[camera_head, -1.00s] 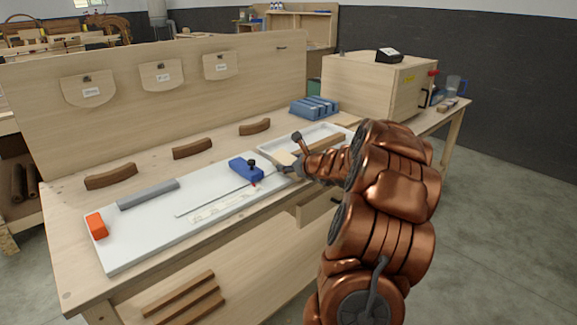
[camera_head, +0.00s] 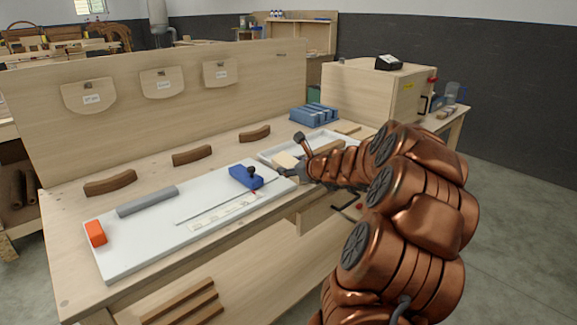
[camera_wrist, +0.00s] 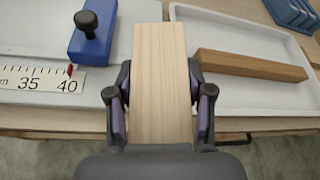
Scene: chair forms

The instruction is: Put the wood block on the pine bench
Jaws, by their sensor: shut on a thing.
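My gripper (camera_wrist: 160,105) is shut on the wood block, a pale, straight-grained block (camera_wrist: 162,60) held between its two fingers. The block sticks out forward from the fingers. In the head view the block (camera_head: 285,161) shows at the end of my gripper (camera_head: 305,170), over the front part of the pine bench (camera_head: 150,163), between the white board and the white tray. Whether the block touches anything beneath is hard to tell.
A white tray (camera_wrist: 227,98) with a brown wood bar (camera_wrist: 250,66) lies right of the block. On the left is a white board (camera_head: 125,245) with a ruler and a blue stop (camera_wrist: 90,42). Curved brown pieces (camera_head: 192,155) lie behind the board. Bare bench shows around them.

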